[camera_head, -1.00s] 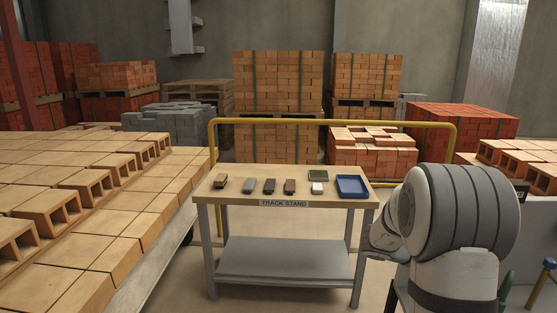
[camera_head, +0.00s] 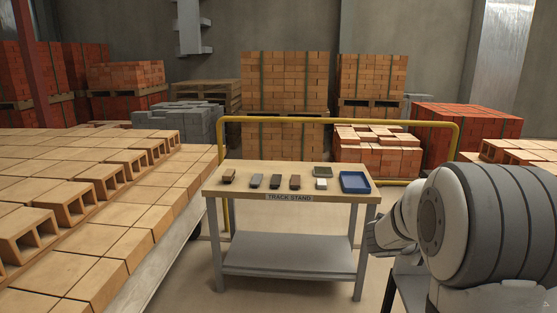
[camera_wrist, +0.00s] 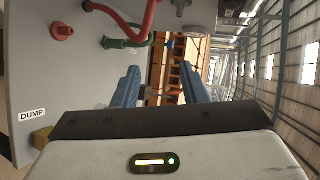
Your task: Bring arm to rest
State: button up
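My gripper (camera_wrist: 158,84) shows in the wrist view as two blue fingers set apart, with nothing held between them. In the head view my arm is at the right edge, beside the right end of the track stand table (camera_head: 290,197); the gripper's fingers do not show there. In the wrist view a grey panel with a "DUMP" label (camera_wrist: 32,115) stands to the left of the fingers, with red and green pipe fittings on it (camera_wrist: 134,32).
A cart of hollow bricks (camera_head: 110,210) stands left; brick pallets (camera_head: 285,82) stand behind.

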jog(key=w+a+r+n+t+y, duration=0.3)
jog(key=a+n+t+y, duration=0.2)
jog(key=a+n, duration=0.3)
jog(key=s+a+n+y, duration=0.2)
jog(key=a+n+y, duration=0.1)
jog(key=a+n, duration=0.3)
jog(key=s+a+n+y, duration=0.3)
jog(key=a+n+y, duration=0.1)
jog(key=a, duration=0.3)
jog(key=s+a+f+n+g, duration=0.2)
jog(key=s+n, duration=0.4)
jog(key=s, duration=0.5)
jog(key=s+a+f+n+g, duration=0.2)
jog(key=s+f+n+g, duration=0.2)
jog(key=s+n, duration=0.3)
jog(key=s+g, duration=0.1)
jog(key=s, duration=0.4)
jog(key=shift+a+f+g+y, duration=0.15)
jog(key=shift+g+y, duration=0.25)
jog(key=shift+w, duration=0.1)
